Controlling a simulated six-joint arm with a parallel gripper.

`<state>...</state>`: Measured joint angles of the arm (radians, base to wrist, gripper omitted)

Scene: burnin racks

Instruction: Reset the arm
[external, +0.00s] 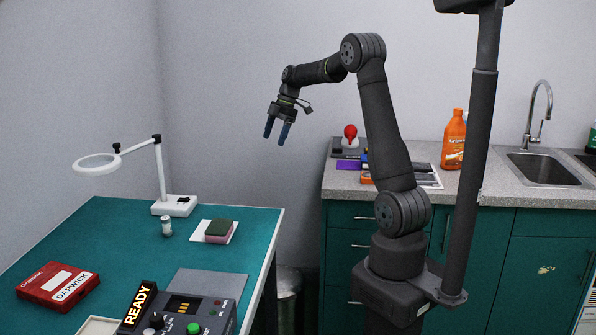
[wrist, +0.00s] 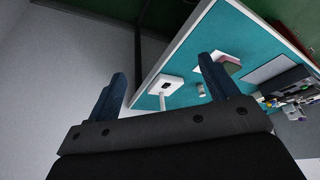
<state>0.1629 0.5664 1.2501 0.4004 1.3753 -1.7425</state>
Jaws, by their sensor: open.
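My gripper (external: 277,131) hangs in the air beyond the far right corner of the teal table, above table height, its two blue fingers pointing down. The fingers are apart with nothing between them. In the wrist view my gripper (wrist: 160,88) also shows open and empty, with grey wall and the table's edge behind it. My arm is raised and bent at the elbow.
The teal table (external: 120,235) holds a magnifier lamp (external: 160,180), a small jar (external: 167,226), a sponge (external: 218,231), a red box (external: 58,286) and a control box with a READY sign (external: 139,305). A counter (external: 455,185) with an orange bottle (external: 454,140) stands right. The air around my gripper is clear.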

